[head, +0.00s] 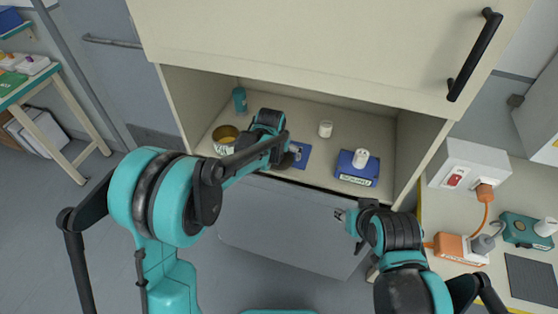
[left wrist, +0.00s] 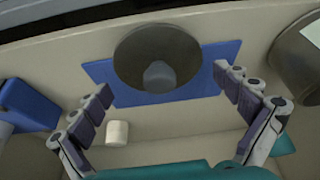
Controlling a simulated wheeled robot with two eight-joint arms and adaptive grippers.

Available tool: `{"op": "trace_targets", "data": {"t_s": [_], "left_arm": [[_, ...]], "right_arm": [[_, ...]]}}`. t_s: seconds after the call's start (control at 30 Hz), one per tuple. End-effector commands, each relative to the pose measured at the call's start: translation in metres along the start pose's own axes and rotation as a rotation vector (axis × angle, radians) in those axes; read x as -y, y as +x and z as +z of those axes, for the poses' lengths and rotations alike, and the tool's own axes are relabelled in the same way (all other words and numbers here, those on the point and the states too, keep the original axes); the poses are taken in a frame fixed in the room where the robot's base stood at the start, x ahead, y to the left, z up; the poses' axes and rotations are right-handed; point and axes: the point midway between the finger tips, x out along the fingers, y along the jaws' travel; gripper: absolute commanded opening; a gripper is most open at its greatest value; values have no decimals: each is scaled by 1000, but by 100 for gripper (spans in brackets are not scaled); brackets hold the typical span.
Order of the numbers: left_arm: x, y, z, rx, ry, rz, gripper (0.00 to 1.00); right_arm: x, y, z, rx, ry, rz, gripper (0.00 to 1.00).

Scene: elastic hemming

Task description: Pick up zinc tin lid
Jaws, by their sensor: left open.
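The zinc tin lid, a dark grey disc with a paler knob (left wrist: 159,76), lies on a blue mat (left wrist: 206,84) in the left wrist view. My left gripper (left wrist: 163,84) is open, its two fingers spread on either side of the lid, with nothing held. In the head view my left gripper (head: 293,153) is over the blue mat (head: 304,158) inside the cabinet and largely hides the lid. An open round tin (head: 226,136) stands left of it. My right gripper (head: 342,215) is in front of the cabinet, too small to tell its opening.
A small white cylinder (head: 326,129) stands behind the mat. A labelled blue block (head: 357,174) carrying a white object is to the right. A teal bottle (head: 239,100) stands at the back left. Cabinet side walls and the overhead panel (head: 310,50) bound the space.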

Motion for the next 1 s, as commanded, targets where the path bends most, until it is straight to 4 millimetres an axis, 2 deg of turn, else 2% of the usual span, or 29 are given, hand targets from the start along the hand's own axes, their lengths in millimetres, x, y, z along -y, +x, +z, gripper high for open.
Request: {"op": "trace_targets", "data": {"t_s": [0.27,0.47,0.6,0.7,1.0], "left_arm": [[0,4,0,0,0,0,100],[0,4,0,0,0,0,50],[0,5,1,1,0,0,38],[0,5,1,2,0,0,35],[0,6,3,6,0,0,35]], "right_arm": [[0,1,0,0,0,0,40],[0,1,0,0,0,0,40],[0,1,0,0,0,0,40],[0,1,0,0,0,0,40],[0,1,1,0,0,0,40]]}}
